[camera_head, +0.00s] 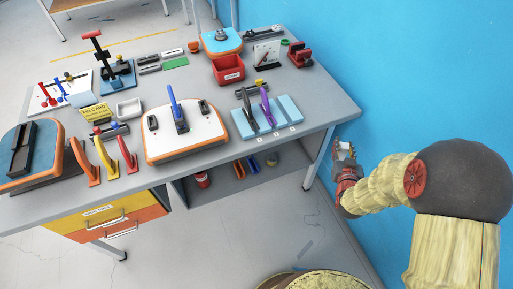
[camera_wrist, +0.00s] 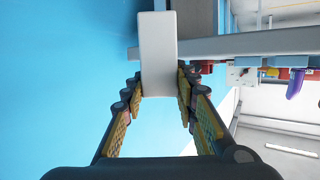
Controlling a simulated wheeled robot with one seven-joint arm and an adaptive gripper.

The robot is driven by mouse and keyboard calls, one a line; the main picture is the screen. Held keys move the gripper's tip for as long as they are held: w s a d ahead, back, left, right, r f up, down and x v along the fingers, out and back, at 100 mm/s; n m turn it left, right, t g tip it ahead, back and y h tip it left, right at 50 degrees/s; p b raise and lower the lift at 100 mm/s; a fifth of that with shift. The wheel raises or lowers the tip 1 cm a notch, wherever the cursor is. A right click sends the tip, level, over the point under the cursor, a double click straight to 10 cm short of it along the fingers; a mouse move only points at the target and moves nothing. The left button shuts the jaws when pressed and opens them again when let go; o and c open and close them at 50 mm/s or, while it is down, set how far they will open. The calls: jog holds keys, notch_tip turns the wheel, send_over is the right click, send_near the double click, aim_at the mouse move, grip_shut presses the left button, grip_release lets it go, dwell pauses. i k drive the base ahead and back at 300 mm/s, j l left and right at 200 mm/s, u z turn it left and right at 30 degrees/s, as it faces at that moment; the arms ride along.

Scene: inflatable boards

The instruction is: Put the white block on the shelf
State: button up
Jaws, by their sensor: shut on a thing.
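The white block (camera_wrist: 157,45) is long and plain in the wrist view. My gripper (camera_wrist: 158,84) is shut on its near end, one finger on each side, and the block sticks out beyond the fingertips. In the head view my gripper (camera_head: 345,160) is off the right end of the workbench, in front of the blue wall; the block is too small there to make out clearly. The shelf (camera_head: 222,193) is the grey board under the right part of the bench top.
The shelf carries a red can (camera_head: 202,179), small blue and yellow items (camera_head: 247,166) and a round object (camera_head: 271,158). The bench top (camera_head: 325,112) is crowded with tools and boards. A bench leg (camera_head: 318,160) stands between my gripper and the shelf. A yellow drawer (camera_head: 95,214) is at left.

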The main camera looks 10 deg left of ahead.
aim_at(289, 155)
jog(key=k+u, duration=0.35)
jog(key=k+j+u, duration=0.1)
jog(key=u, duration=0.25)
jog(key=l+u, duration=0.25)
jog(key=u, duration=0.25)
jog(key=l+u, duration=0.3)
jog(key=u, duration=0.2)
jog(key=l+u, duration=0.25)
jog(key=u, duration=0.25)
jog(key=l, duration=1.3)
jog(key=i+l, duration=0.1)
